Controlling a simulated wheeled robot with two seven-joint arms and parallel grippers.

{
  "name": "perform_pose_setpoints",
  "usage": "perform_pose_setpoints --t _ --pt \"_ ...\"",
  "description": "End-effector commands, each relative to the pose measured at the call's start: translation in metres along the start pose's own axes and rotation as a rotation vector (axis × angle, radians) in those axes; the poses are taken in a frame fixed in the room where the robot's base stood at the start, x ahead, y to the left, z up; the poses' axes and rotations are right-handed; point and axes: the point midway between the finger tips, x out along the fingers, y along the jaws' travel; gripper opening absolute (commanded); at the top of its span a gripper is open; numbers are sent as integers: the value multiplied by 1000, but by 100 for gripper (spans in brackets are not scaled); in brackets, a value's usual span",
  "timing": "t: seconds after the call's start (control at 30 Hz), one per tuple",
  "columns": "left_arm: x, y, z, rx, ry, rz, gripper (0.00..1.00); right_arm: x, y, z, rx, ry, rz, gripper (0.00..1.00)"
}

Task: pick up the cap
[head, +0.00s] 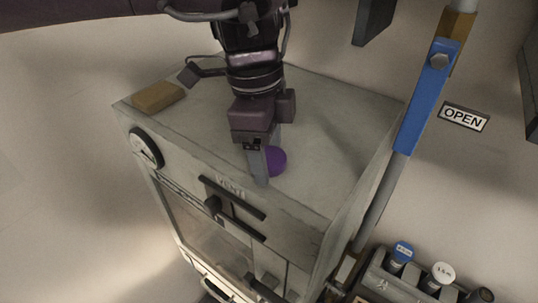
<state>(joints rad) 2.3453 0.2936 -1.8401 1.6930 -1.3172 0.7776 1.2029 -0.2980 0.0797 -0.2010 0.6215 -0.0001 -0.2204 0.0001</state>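A purple rounded object, which looks like the cap (276,160), sits on the pale top of the box-shaped cabinet (325,130), near its front edge. My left gripper (266,162) points down over the cabinet top, right at the cap. One finger stands in front of the cap's left side and hides part of it. The other finger is mostly hidden behind, so I cannot tell whether the fingers touch or grip the cap. My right gripper is not in view.
A round gauge (146,148) and dark handles (232,208) are on the front. A blue lever (427,95) stands at right, beside an OPEN sign (464,117). A rack (392,286) holds several capped containers at lower right.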

Motion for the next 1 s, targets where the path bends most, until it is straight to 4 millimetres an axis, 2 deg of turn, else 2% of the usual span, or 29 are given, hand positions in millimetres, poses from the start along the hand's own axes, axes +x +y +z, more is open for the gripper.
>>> perform_pose_setpoints --t 0.07,0.3,0.53,0.67,0.87,1.0 --pt "0 0 0 0 0 0 56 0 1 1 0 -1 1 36" --pt "0 0 0 1 0 0 24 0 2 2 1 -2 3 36" --pt "-1 0 0 1 0 -1 24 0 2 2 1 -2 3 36" --pt "-12 -1 -2 0 0 -4 24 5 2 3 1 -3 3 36" --pt "-52 -1 -8 0 0 -7 24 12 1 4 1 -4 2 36" --pt "-80 0 -10 0 -2 -7 24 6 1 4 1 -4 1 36"
